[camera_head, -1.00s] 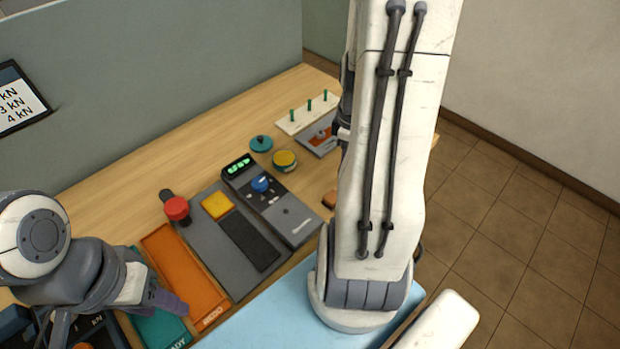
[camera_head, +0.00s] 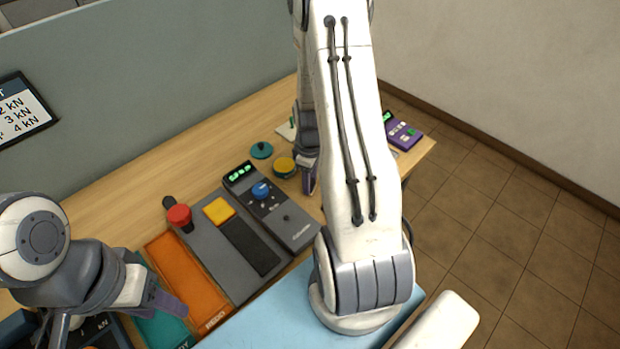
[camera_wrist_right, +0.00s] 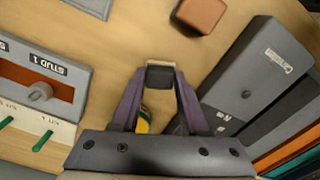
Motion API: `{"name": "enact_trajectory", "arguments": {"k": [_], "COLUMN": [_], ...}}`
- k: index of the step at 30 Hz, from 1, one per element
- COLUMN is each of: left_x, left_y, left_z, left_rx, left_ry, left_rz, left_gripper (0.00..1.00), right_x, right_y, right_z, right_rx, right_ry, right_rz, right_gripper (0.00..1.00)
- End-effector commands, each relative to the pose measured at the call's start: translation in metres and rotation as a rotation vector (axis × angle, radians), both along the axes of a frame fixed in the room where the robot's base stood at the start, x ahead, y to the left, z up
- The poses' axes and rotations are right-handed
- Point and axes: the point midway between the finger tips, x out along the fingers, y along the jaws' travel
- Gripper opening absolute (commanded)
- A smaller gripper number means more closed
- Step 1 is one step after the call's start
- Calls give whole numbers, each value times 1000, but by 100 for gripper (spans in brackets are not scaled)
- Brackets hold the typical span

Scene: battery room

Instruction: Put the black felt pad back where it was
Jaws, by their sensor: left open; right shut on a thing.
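My right gripper (camera_head: 310,184) is low over the table, to the right of the yellow-topped round pot. In the right wrist view, its purple fingers (camera_wrist_right: 160,85) are shut on a small dark block with a tan edge, which looks like the black felt pad (camera_wrist_right: 160,77). In the head view the pad is hidden by the fingers and arm. My left gripper (camera_head: 168,300) is open and empty above the teal tray (camera_head: 160,328) and the orange tray (camera_head: 188,280) at the lower left.
A grey meter (camera_head: 270,205) with a green display stands beside a grey plate (camera_head: 205,235) with a yellow square and black strip. A red knob (camera_head: 179,215), teal disc (camera_head: 261,150) and yellow-topped pot (camera_head: 284,167) stand nearby. The wrist view shows a brown block (camera_wrist_right: 200,14) and STUD 1 panel (camera_wrist_right: 40,88).

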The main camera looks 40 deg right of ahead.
Motion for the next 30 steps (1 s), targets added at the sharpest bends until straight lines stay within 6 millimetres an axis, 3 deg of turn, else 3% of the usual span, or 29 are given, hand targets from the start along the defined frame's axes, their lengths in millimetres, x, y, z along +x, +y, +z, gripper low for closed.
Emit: {"name": "enact_trajectory", "arguments": {"k": [8, 9, 11, 23, 30], "left_x": [0, 0, 0, 0, 0], "left_y": [0, 0, 0, 0, 0], "left_z": [-4, -3, -2, 0, -7], "left_rx": [0, 0, 0, 0, 0], "left_ry": [0, 0, 0, 0, 0], "left_rz": [0, 0, 0, 0, 0], "left_gripper": [50, 50, 50, 50, 50], "right_x": [0, 0, 0, 1, 2], "right_y": [0, 0, 0, -1, -1], "right_z": [-4, -3, -3, 4, 44], "right_rx": [0, -1, -1, -2, -5], "right_ry": [0, 0, 0, -3, -8], "right_rz": [0, 0, 0, 0, 0], "right_gripper": [0, 55, 74, 74, 74]}}
